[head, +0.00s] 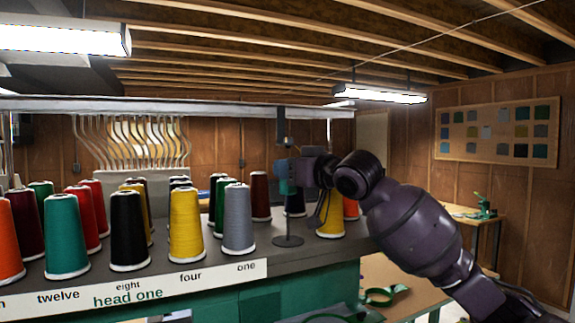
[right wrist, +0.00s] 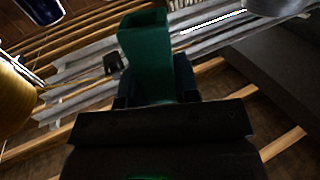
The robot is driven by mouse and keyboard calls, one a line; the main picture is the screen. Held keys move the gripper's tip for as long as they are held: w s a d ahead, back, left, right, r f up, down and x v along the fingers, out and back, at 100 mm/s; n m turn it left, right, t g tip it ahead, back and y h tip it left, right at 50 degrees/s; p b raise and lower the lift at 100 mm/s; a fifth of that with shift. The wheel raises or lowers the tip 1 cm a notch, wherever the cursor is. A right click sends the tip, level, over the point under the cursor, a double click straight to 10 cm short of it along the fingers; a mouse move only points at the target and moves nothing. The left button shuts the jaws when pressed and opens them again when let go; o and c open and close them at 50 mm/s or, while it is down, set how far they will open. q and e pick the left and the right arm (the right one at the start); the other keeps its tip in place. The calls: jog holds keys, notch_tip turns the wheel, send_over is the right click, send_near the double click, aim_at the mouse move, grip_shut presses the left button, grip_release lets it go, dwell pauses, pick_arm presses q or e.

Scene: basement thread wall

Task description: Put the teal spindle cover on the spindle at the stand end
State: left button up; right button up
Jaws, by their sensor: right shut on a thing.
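The teal spindle cover (right wrist: 145,50) shows in the right wrist view as a square, open-ended teal sleeve between the fingers of my right gripper. In the head view my right gripper (head: 291,174) is shut on the cover (head: 281,178), high over the stand end. A thin dark spindle (head: 288,218) rises from a round base (head: 288,240) on the stand, just below the cover. The upper spindle is hidden by the cover and gripper, and I cannot tell whether the cover is around it or in front of it. My left gripper is not in view.
Thread cones crowd the stand, with a grey cone (head: 238,220) left of the spindle and a yellow cone (head: 331,215) right of it. A dark post (head: 281,125) and a pale rail (head: 215,108) are above. A workbench (head: 400,290) is at lower right.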

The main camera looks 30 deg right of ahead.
jog(key=shift+w+f, duration=0.1)
jog(key=shift+f, duration=3.35)
jog(key=shift+f+b, duration=0.35)
jog(key=shift+f, duration=0.75)
jog(key=shift+p, duration=0.3)
jog(key=shift+f, duration=0.3)
jog(key=o, duration=1)
jog(key=shift+c, duration=0.2)
